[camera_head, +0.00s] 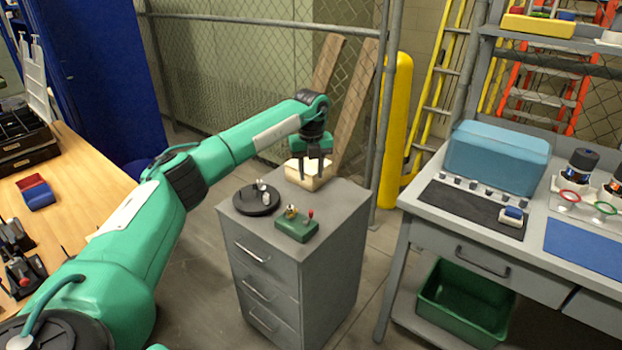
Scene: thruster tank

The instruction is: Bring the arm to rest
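My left arm, green with black joints, comes in from the left and reaches over the grey drawer cabinet (264,262). My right gripper is not in view.
A black round dish (247,207) with small parts and a green block (288,231) with small knobs sit on the cabinet. A grey workbench (440,219) stands at right, a wooden table (85,190) at left. A fence and yellow post (396,130) are behind.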

